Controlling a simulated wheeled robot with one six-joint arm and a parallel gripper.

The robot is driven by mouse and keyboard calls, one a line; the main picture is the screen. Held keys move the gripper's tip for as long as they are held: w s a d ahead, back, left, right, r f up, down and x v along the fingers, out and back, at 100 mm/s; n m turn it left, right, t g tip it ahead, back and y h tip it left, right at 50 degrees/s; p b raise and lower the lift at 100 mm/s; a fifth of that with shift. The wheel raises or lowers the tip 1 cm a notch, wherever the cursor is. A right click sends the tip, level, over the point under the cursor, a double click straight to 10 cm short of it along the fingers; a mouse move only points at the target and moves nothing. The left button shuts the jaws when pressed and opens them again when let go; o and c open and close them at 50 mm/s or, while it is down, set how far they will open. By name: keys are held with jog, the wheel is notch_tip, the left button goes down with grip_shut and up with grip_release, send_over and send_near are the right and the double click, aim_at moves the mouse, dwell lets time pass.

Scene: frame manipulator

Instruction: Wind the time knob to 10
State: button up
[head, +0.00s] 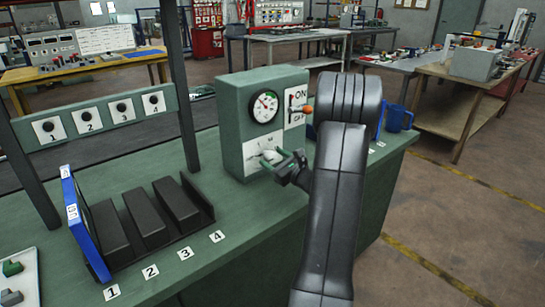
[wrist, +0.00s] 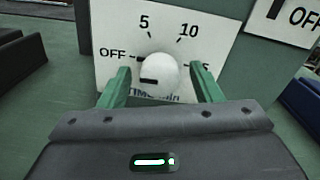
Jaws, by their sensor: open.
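The time knob (wrist: 160,74) is a white round knob on a white dial plate (wrist: 108,60) marked OFF, 5, 10 and a partly hidden number at the right. A short black mark shows on the knob's lower left face. In the head view the knob (head: 269,157) is low on the front of the green control box (head: 233,110). My gripper (wrist: 163,83) is open, with one green finger left of the knob and one right of it. I cannot tell whether either finger touches it. In the head view my gripper (head: 284,163) is in front of the dial.
Above the dial are a round gauge (head: 265,107) and an ON/OFF switch with an orange-tipped lever (head: 308,109). A blue mug (head: 396,118) stands right of my arm. Black slots and a blue panel (head: 80,222) are at the left of the green bench.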

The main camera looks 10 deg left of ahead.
jog(key=shift+w+a, duration=0.35)
jog(key=shift+a, duration=0.1)
jog(key=c, duration=1)
